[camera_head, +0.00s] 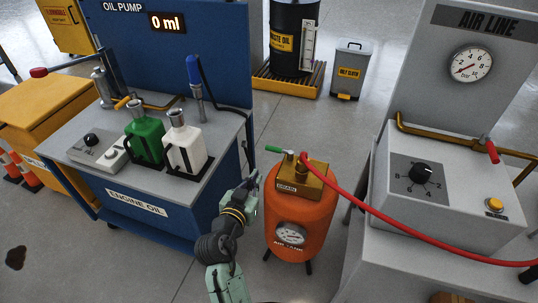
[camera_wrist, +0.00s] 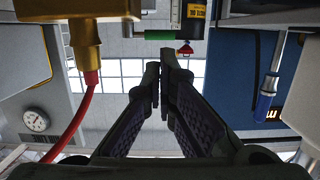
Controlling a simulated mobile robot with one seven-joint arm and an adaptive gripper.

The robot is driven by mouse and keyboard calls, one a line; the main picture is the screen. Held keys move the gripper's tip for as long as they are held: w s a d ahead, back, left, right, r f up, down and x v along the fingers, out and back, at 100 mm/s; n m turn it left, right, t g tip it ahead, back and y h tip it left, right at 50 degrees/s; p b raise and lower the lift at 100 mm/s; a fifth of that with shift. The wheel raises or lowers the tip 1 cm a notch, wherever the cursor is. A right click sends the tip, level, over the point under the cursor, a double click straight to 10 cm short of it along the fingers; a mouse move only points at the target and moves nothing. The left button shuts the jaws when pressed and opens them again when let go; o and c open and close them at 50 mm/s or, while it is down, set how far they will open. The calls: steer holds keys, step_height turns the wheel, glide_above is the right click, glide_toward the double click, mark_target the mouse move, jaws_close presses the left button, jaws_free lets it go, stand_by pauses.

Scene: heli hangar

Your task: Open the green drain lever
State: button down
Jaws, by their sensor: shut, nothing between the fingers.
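The green drain lever (camera_head: 273,149) sticks out to the left from the brass drain block (camera_head: 298,180) on top of the orange air tank (camera_head: 302,222). In the wrist view the lever (camera_wrist: 159,34) lies across the picture just beyond my fingertips, and the brass block (camera_wrist: 98,42) is to its left. My gripper (camera_head: 256,178) is beside the tank's upper left, a little below and left of the lever. In the wrist view my fingers (camera_wrist: 164,62) are together and empty. A gap to the lever seems to show, but contact cannot be told surely.
A red hose (camera_head: 385,215) runs from the brass block to the right, before the grey air line station (camera_head: 440,185). The blue oil pump bench (camera_head: 165,222) with green and white jugs stands close left of my arm. Floor shows behind the tank.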

mark_target(272, 150)
steer(key=p+x, duration=0.3)
steer(key=x, duration=1)
steer(key=shift+w, duration=0.1)
steer(key=shift+f, duration=0.1)
steer(key=shift+w+a+m+h+b, duration=0.1)
steer(key=shift+w+m+h+b, duration=0.2)
steer(key=shift+b, duration=0.5)
steer(key=shift+h+b, duration=0.35)
steer(key=shift+h, duration=0.05)
